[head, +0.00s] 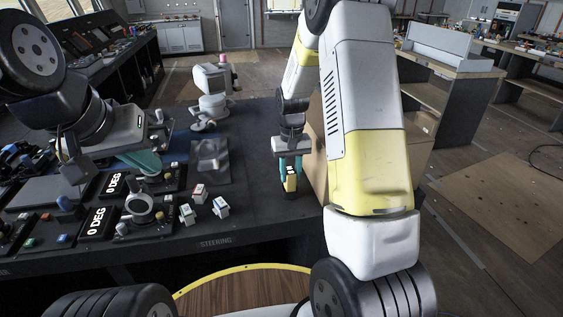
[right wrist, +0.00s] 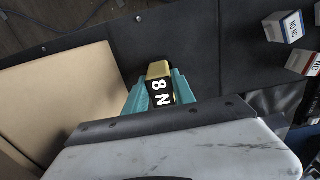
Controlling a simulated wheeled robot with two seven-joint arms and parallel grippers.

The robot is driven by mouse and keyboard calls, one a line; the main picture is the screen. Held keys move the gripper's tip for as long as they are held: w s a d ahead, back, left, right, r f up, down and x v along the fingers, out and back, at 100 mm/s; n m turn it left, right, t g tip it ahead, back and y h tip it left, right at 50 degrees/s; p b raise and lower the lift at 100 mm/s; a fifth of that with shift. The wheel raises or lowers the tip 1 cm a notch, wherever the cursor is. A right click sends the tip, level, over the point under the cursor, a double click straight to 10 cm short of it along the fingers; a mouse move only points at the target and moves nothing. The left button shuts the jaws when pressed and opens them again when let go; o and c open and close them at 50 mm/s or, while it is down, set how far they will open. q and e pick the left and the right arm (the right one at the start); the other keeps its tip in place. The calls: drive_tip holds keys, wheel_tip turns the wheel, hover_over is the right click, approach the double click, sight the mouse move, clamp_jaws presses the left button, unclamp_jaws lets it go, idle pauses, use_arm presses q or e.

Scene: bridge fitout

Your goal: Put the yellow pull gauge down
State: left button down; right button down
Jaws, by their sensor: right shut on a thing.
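The yellow pull gauge (head: 290,184) is a small yellow and black block held between the teal fingers of my right gripper (head: 290,168). In the right wrist view the gauge (right wrist: 160,84) shows "8 N" on its black face, between both fingers of my right gripper (right wrist: 160,95). It is over the dark console top (head: 255,205), near a cardboard box; whether it touches the surface I cannot tell. My left gripper (head: 143,160) is above the console at the left, beside the "0 DEG" displays. Its fingers are seen edge-on, so its opening is unclear.
Small labelled blocks (head: 220,206) stand on the console left of the gauge. A white device with a pink top (head: 212,90) stands farther back. Console top between is clear.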

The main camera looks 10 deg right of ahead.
drive_tip(key=shift+f, duration=0.2)
drive_tip(key=c, duration=1.1)
unclamp_jaws()
drive_tip(key=shift+o, duration=0.2)
drive_tip(key=s+r+t, duration=0.1)
drive_tip(key=s+r, duration=0.1)
drive_tip(key=r, duration=0.7)
drive_tip(key=s+r, duration=0.3)
drive_tip(key=r, duration=0.6)
drive_tip(key=s+a+r+t+y, duration=0.1)
drive_tip(key=s+r+t, duration=0.1)
drive_tip(key=s, duration=0.7)
drive_tip(key=s+a+r+t+y, duration=0.1)
drive_tip(key=s+r+t, duration=0.2)
drive_tip(key=s, duration=0.7)
wheel_tip(320, 180, up, 2)
drive_tip(key=shift+r, duration=0.25)
